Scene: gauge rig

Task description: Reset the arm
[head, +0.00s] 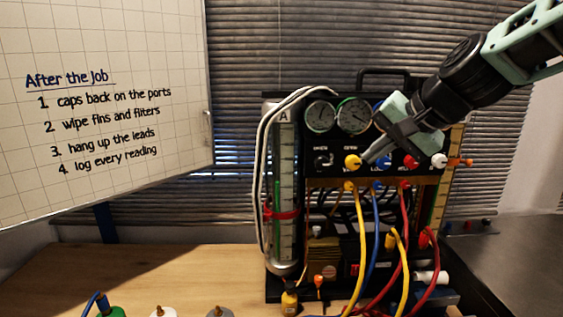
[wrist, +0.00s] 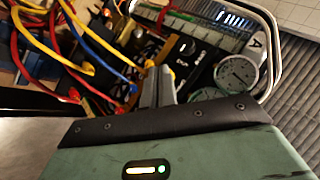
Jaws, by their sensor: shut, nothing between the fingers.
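My gripper (head: 369,159) is shut and holds nothing. Its fingertips are in front of the gauge rig (head: 335,185), close beside the yellow knob (head: 353,161) on the upper panel. I cannot tell if they touch it. In the wrist view the closed fingers (wrist: 158,78) point at the panel, with the yellow knob (wrist: 150,63) at their tips. A red knob (head: 411,161) and a white knob (head: 438,160) are to the right.
Two round gauges (head: 353,116) top the rig; a glass tube (head: 284,190) stands at its left. Yellow, blue and red hoses (head: 361,240) hang in front. A whiteboard (head: 100,110) is at left. The wooden bench (head: 200,275) is mostly clear, with several bottles at the front.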

